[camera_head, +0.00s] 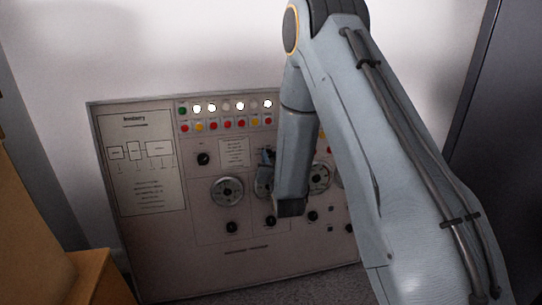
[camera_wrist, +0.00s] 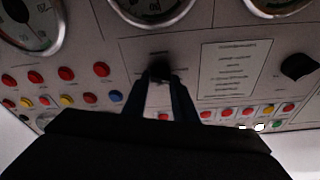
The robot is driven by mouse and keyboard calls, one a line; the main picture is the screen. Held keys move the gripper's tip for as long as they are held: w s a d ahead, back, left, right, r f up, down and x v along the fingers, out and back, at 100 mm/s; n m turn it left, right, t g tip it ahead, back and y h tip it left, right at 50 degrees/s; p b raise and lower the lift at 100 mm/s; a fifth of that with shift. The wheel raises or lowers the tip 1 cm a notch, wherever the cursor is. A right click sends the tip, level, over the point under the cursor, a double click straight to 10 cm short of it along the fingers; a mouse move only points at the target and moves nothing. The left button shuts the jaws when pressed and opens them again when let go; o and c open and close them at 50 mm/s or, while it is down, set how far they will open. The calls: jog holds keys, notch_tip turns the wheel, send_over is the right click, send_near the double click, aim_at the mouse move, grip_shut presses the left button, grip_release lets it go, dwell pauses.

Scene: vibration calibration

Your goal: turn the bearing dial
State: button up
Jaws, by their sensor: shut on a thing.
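A grey control panel (camera_head: 150,235) leans against the wall in the head view, with several gauges and black dials. My gripper (camera_head: 267,160) is at the panel's upper middle, right of a small printed sheet. In the wrist view my gripper (camera_wrist: 160,84) has its two fingers shut on a black dial (camera_wrist: 159,69), one finger on each side. My arm hides this dial in the head view. Its label is too small to read, so I cannot tell whether it is the bearing dial.
Another black dial (camera_head: 204,158) is left of the printed sheet (camera_head: 233,152); it also shows at the right in the wrist view (camera_wrist: 300,67). A round gauge (camera_head: 227,190) sits below. Rows of coloured buttons (camera_head: 228,124) line the top. A brown box (camera_head: 100,280) stands at lower left.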

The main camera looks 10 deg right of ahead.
jog(key=m+h+p, duration=0.1)
jog(key=m+p, duration=0.1)
jog(key=m, duration=0.4)
jog(key=shift+g+p, duration=0.35)
jog(key=shift+g, duration=0.05)
jog(key=shift+m, duration=0.4)
jog(key=o, duration=1)
jog(key=shift+s, duration=0.1)
jog(key=s, duration=0.2)
jog(key=s+p, duration=0.1)
jog(key=s, duration=0.2)
jog(key=s+a, duration=0.1)
jog(key=s, duration=0.1)
jog(key=shift+s+a+r+p, duration=0.1)
jog(key=shift+s+r+p, duration=0.1)
jog(key=shift+s+p, duration=0.1)
